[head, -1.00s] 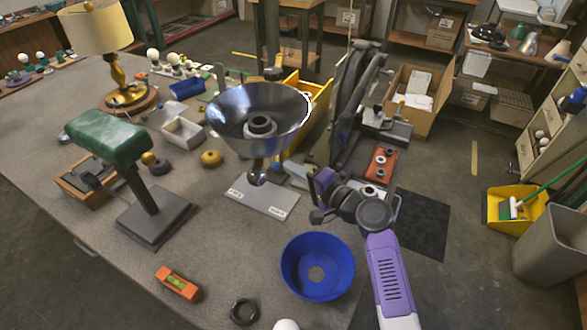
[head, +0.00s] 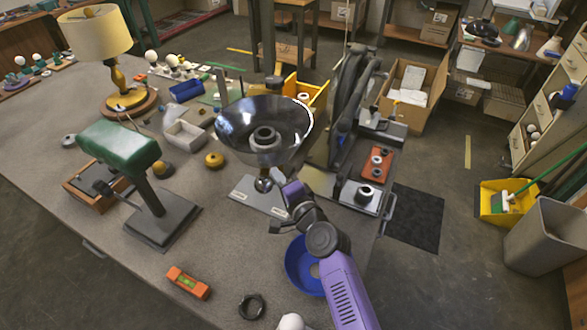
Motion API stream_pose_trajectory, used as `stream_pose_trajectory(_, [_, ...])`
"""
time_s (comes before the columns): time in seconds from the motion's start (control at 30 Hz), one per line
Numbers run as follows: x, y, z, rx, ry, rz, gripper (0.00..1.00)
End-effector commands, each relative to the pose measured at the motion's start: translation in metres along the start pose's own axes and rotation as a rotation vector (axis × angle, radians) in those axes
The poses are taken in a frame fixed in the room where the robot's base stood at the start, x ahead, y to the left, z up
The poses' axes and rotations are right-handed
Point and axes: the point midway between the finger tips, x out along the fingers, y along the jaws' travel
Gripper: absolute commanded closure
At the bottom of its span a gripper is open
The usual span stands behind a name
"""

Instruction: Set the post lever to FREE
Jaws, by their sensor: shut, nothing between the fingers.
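A grey base plate (head: 247,195) with two small white labels lies on the bench; I cannot read the labels. A post rises from it, mostly hidden under a wide shiny metal bowl-shaped shade (head: 264,130). A lever with a round dark knob (head: 264,184) shows low at the post, just below the shade and between the labels. My gripper (head: 280,212) is just right of and in front of the knob, over the plate's right front corner. It is shut and empty. I cannot tell whether it touches the lever; its fingertips are small and dark here.
A blue bowl (head: 298,270) stands under my forearm. A green-topped stand (head: 120,148) is at left, with an orange level (head: 188,283) and a dark ring (head: 251,306) in front. Bench is clear left of the plate.

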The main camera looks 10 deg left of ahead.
Motion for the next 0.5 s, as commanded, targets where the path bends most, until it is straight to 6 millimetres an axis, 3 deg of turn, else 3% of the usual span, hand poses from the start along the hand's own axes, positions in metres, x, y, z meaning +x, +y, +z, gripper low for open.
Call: stream_pose_trajectory(0.5, [0.035,-0.010,0.039,0.000,-0.003,-0.001,1.00])
